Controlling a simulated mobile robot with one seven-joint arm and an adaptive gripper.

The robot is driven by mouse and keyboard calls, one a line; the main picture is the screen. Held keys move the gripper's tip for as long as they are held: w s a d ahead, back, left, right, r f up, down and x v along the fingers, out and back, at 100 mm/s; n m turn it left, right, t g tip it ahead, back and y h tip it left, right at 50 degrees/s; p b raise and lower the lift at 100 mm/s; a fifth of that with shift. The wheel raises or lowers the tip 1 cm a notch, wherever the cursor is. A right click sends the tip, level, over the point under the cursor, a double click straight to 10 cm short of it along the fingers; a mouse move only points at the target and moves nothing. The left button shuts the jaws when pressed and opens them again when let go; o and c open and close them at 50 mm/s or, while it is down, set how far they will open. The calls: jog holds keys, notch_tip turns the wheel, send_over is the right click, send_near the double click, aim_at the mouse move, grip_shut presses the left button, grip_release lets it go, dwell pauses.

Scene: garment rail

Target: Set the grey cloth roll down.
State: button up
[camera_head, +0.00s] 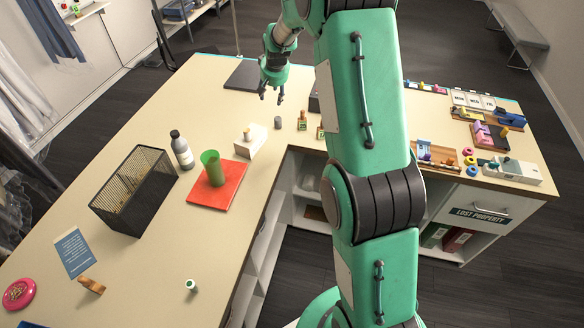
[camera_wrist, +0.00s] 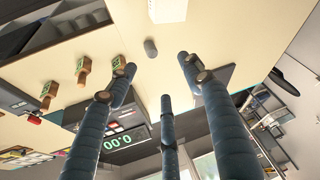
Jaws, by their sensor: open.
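The grey cloth roll (camera_head: 278,122) is a small grey cylinder on the beige counter (camera_head: 225,105). It also shows in the wrist view (camera_wrist: 150,48), beyond my fingertips. My gripper (camera_head: 271,99) is over the counter, slightly behind and left of the roll in the head view. Its fingers are spread and hold nothing; they also show in the wrist view (camera_wrist: 158,78). There is a visible gap between the fingertips and the roll. The exact height of the fingertips above the counter is hard to tell.
Wooden pieces with green labels (camera_head: 302,121) stand right of the roll. A white box (camera_head: 251,141) stands left of it. A dark flat pad (camera_head: 243,75) lies behind. A green cup (camera_head: 212,169), bottle (camera_head: 181,150) and black mesh basket (camera_head: 134,190) stand nearer left.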

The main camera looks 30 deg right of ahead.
jog(key=s+a+r+n, duration=0.1)
jog(key=s+a+r, duration=0.6)
jog(key=s+r, duration=0.4)
jog(key=s+a+r, duration=0.7)
jog(key=s+r, duration=0.3)
jog(key=s, duration=0.2)
jog(key=s+a, duration=0.2)
jog(key=s, duration=0.8)
jog(key=s+a+r+n, duration=0.1)
jog(key=s+a, duration=0.2)
jog(key=s, duration=0.7)
jog(key=s+a+n+t+y, duration=0.1)
jog(key=s+a, duration=0.2)
jog(key=s, duration=0.8)
jog(key=shift+a+r, duration=0.25)
jog(key=shift+r, duration=0.05)
jog(key=shift+f, duration=0.1)
notch_tip(320, 180, down, 12)
jog(key=b, duration=1.2)
jog(key=shift+f+b, duration=0.2)
jog(key=shift+b, duration=0.15)
